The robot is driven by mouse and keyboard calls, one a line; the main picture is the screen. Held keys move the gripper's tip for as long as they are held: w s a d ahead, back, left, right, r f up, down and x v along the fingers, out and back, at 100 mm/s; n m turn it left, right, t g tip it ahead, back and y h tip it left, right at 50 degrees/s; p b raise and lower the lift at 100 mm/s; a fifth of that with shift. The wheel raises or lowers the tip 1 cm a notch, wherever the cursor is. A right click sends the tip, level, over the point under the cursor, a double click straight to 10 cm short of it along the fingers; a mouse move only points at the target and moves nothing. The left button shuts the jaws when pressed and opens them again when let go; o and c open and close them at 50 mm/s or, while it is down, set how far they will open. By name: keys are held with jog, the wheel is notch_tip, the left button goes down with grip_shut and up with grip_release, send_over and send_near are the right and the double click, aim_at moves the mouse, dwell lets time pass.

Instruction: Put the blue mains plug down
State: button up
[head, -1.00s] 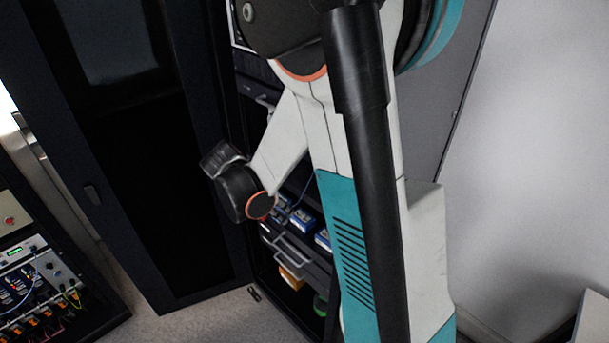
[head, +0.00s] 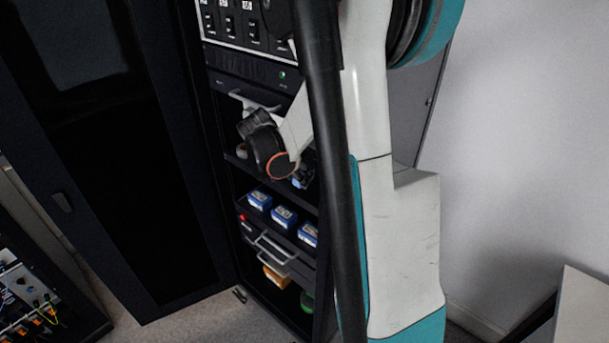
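I cannot make out the blue mains plug for certain. A small bluish-grey shape (head: 303,172) shows at the shelf opening just right of my wrist, partly covered by my arm, and I cannot tell what it is. The dark end of my arm, where my gripper (head: 255,124) sits, is in front of the open cabinet, at the height of its upper shelf. The fingers cannot be made out, so neither their opening nor anything held shows.
Several blue-and-white boxes (head: 283,216) stand in a row on the shelf below. Under them are a drawer with a grey handle (head: 271,249) and an orange item (head: 276,277). The open dark cabinet door (head: 150,170) is on the left. A switch panel (head: 250,27) is above.

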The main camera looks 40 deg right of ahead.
jog(key=d, duration=0.3)
jog(key=shift+w+f+b, duration=0.1)
jog(key=shift+b, duration=0.2)
jog(key=shift+f+b, duration=0.35)
jog(key=shift+f, duration=0.4)
jog(key=shift+a, duration=0.1)
jog(key=o, duration=1)
jog(key=shift+o, duration=0.2)
